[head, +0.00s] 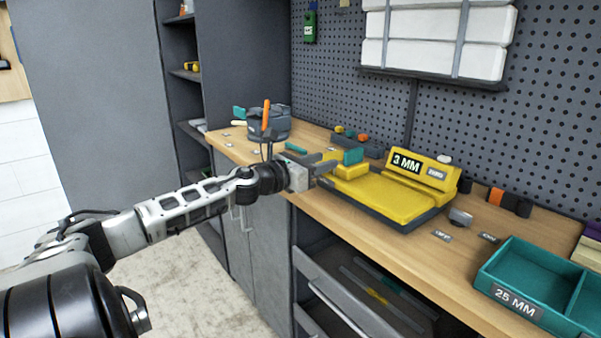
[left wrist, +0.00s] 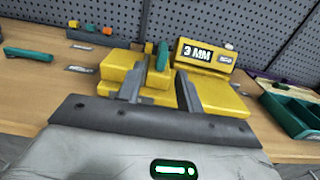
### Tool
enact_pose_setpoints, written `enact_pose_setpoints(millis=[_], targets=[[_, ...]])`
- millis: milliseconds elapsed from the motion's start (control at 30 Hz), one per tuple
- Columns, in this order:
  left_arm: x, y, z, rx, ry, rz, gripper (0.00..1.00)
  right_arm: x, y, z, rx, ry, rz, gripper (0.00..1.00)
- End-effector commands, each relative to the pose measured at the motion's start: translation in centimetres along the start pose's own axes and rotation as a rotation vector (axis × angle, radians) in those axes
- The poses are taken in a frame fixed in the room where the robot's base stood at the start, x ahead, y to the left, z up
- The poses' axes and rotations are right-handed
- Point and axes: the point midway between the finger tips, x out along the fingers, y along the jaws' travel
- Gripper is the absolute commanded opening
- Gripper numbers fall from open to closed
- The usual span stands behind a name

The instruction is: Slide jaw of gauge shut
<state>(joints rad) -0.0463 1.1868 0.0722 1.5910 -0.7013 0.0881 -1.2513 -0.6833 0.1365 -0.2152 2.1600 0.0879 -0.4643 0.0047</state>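The yellow gauge (head: 395,196) lies on the wooden bench, with a raised block labelled "3 MM" (head: 406,162) at its back; it also shows in the left wrist view (left wrist: 215,95). A smaller yellow block, apparently the jaw (head: 352,171), is at its left end and carries an upright teal tab (head: 353,156). My left gripper (head: 316,165) is at the gauge's left end. In the left wrist view its two dark fingers (left wrist: 158,92) are apart, with the teal tab (left wrist: 162,57) visible between them, closer to the left finger. Contact cannot be told. My right gripper is not in view.
A teal tray (head: 530,285) labelled "25 MM" stands at the right front. A dark pot (head: 270,122) with tools stands at the bench's far left. A pegboard (head: 350,60) rises behind. An open drawer (head: 350,290) is below the bench edge.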

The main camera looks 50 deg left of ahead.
Motion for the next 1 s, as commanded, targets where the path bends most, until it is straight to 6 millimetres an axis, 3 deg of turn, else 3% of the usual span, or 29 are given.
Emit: enact_pose_setpoints(millis=[500,1000], targets=[[-4.9,0.0,0.0,-0.001,0.001,0.0,0.36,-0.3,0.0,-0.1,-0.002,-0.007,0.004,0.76],[-5.3,0.1,0.1,0.002,0.0,0.001,0.36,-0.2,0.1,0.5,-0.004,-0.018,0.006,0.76]])
